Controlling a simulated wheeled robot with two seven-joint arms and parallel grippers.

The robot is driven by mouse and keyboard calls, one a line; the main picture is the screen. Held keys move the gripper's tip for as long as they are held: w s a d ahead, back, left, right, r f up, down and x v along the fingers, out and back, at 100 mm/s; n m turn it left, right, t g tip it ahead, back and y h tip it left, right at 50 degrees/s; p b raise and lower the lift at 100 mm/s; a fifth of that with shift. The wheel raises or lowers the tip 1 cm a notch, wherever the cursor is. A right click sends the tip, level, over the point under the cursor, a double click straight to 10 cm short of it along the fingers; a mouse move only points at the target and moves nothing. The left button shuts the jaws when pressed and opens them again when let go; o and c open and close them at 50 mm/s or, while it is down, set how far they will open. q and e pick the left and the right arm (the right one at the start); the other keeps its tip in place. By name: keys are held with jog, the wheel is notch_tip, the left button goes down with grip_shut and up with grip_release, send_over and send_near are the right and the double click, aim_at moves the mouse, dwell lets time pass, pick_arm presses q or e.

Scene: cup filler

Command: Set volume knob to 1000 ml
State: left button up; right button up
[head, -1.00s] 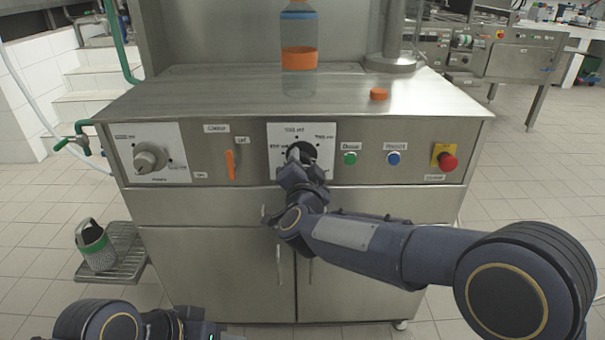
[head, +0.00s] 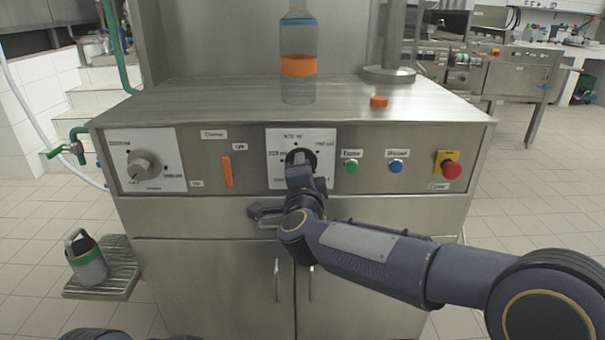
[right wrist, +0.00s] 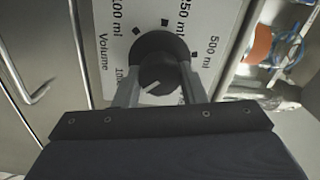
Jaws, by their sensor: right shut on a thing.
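The volume knob (head: 300,156) is a dark round knob on a white label plate (head: 278,178), in the middle of the machine's front panel. My right gripper (head: 299,168) reaches it from below and hides part of it. In the right wrist view, the fingers of the gripper (right wrist: 157,88) are shut on the two sides of the knob (right wrist: 158,52). A white pointer line on the knob slants to the lower left, toward a label starting "100" that the left finger partly covers. The 500 ml label lies to the right. My left gripper is out of view.
Another dial (head: 143,166) and an orange switch (head: 227,172) are left of the knob. Green (head: 351,166) and blue (head: 396,166) buttons and a red emergency stop (head: 452,169) are to the right. A bottle (head: 298,55) and orange cap (head: 379,101) stand on top.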

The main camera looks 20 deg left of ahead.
dwell(0.3)
jog(key=o, duration=1)
jog(key=v, duration=0.7)
jog(key=shift+s+p, duration=0.4)
jog(key=shift+p, duration=0.05)
jog(key=shift+d, duration=0.15)
